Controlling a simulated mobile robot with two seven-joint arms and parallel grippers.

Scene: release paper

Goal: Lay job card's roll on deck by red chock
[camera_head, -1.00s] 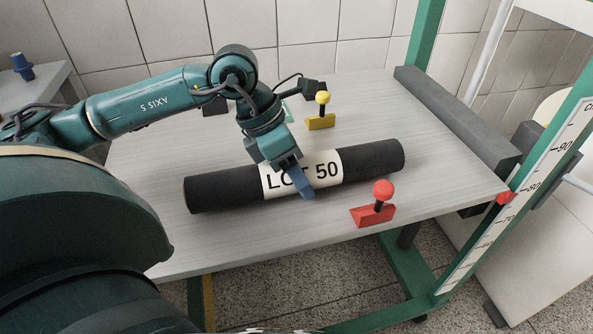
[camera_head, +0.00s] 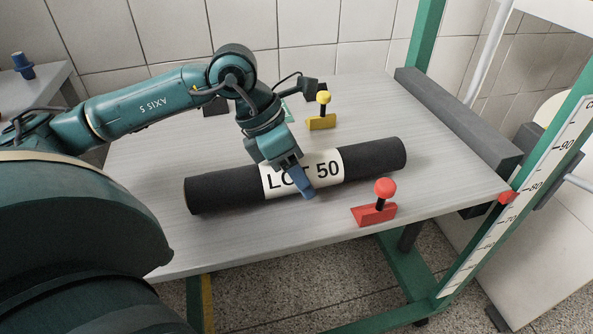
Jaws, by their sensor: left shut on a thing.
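A black roll (camera_head: 375,161) with a white band reading "LOT 50" lies across the grey deck (camera_head: 240,245), its right end a little farther back. The red chock (camera_head: 374,213), a wedge with a red ball knob, stands on the deck's front edge, just in front of the roll's right part. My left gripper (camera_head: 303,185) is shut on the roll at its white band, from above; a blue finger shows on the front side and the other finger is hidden. I cannot tell whether the roll touches the deck. No job card shows. My right gripper is not in view.
A yellow chock (camera_head: 322,119) with a ball knob stands behind the roll. A dark grey bar (camera_head: 457,119) runs along the deck's right edge. A green post with a height scale (camera_head: 520,197) stands at right. The deck's left part is clear.

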